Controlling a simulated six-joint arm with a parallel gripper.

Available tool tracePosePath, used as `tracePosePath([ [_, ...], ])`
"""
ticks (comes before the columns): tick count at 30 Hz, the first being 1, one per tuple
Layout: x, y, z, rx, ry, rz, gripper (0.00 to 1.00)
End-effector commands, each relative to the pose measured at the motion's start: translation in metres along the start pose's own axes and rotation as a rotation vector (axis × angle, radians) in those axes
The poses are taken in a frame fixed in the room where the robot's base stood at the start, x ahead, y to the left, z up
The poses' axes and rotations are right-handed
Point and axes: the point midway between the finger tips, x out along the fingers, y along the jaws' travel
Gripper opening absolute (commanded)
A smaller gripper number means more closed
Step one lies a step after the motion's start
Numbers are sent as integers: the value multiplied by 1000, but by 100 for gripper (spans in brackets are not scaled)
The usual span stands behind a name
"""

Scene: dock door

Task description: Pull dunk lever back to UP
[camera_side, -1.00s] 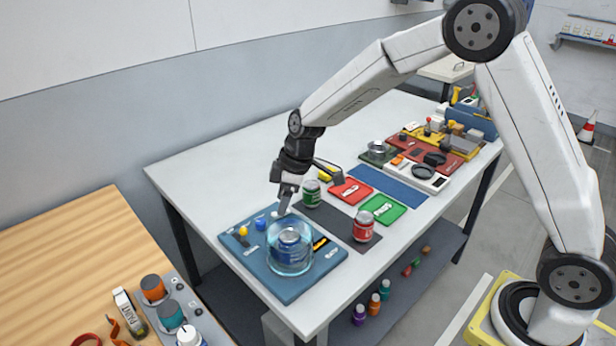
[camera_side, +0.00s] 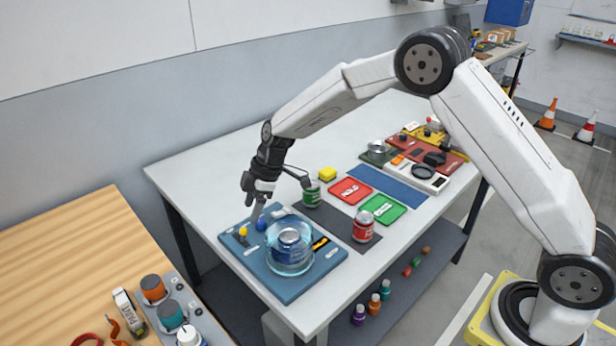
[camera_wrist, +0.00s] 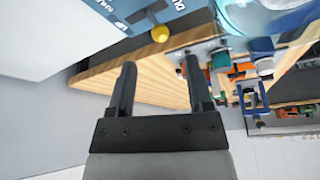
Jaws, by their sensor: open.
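The dunk lever with its yellow knob (camera_side: 243,231) stands at the left part of the blue board (camera_side: 284,291), on the white table. The yellow knob (camera_wrist: 160,33) also shows in the wrist view, centred just beyond the fingertips. My gripper (camera_side: 255,213) points down above the board's back left, close to the knob and the blue ball (camera_side: 261,224). In the wrist view my gripper (camera_wrist: 160,66) is open, with nothing between its two fingers. A clear round tank (camera_side: 289,262) with a blue can inside stands on the board, right of the lever.
A green can (camera_side: 312,193) and a red can (camera_side: 363,226) stand on a dark mat to the right. Red (camera_side: 350,191) and green (camera_side: 383,209) pads lie behind them. The table's back left is clear. A wooden bench (camera_side: 70,265) is at the left.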

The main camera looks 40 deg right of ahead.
Motion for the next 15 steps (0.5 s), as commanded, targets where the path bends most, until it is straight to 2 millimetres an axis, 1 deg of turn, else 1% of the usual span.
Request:
tracePosePath([
  [1,6,-1,0,-1,-1,-2,66],
  [9,38,-1,1,0,-2,-2,66],
  [15,54,0,0,-1,-1,-1,66],
])
